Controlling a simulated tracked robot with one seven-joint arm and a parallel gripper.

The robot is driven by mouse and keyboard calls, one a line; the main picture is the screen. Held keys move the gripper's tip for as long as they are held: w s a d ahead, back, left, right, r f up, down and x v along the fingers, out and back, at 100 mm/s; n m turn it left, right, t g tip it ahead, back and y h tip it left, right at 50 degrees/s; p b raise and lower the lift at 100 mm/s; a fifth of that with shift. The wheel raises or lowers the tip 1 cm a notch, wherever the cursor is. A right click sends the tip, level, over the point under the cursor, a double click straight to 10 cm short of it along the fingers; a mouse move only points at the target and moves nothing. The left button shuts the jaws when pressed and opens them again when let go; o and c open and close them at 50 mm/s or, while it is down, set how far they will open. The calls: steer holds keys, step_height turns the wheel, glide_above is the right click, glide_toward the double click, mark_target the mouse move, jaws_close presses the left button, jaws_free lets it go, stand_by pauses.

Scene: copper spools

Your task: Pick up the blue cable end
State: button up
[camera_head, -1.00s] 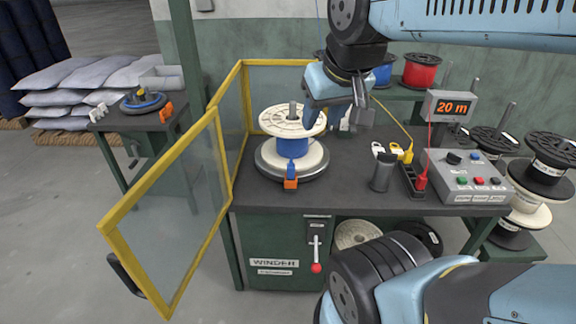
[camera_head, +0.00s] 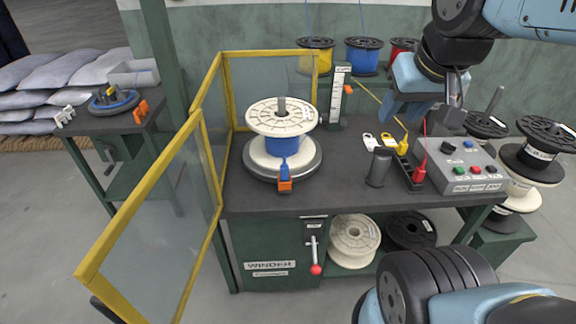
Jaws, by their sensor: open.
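A white-flanged spool wound with blue cable (camera_head: 278,148) stands on the round turntable (camera_head: 262,178) of the winder. The blue cable end (camera_head: 286,170) comes off its front, with an orange piece (camera_head: 285,185) at its tip, at the turntable's front edge. My gripper (camera_head: 452,118) is at the upper right, in the air above the back of the bench near the control box, well apart from the spool and the cable end. It is open and looks empty. It hides the length display.
An open yellow-framed guard (camera_head: 160,205) stands left of the spool. A dark cup (camera_head: 379,167), a black holder (camera_head: 412,180) with yellow and red cable ends and a control box (camera_head: 466,170) sit to the right. A side table (camera_head: 100,124) holds a blue coil.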

steer(key=o, duration=0.3)
steer(key=shift+w, duration=0.15)
steer(key=shift+g+y, duration=0.4)
steer(key=shift+g, duration=0.4)
steer(key=w, duration=0.2)
steer(key=w+a+f, duration=0.1)
steer(key=w, duration=0.2)
steer(key=w+a, duration=0.1)
steer(key=w, duration=0.2)
steer(key=shift+a+f, duration=0.15)
steer(key=shift+f, duration=0.2)
steer(key=g, duration=0.4)
glide_above(284, 166)
step_height(284, 166, down, 20)
steer(key=shift+h, duration=0.4)
step_height(284, 166, down, 14)
steer(key=shift+r, duration=0.2)
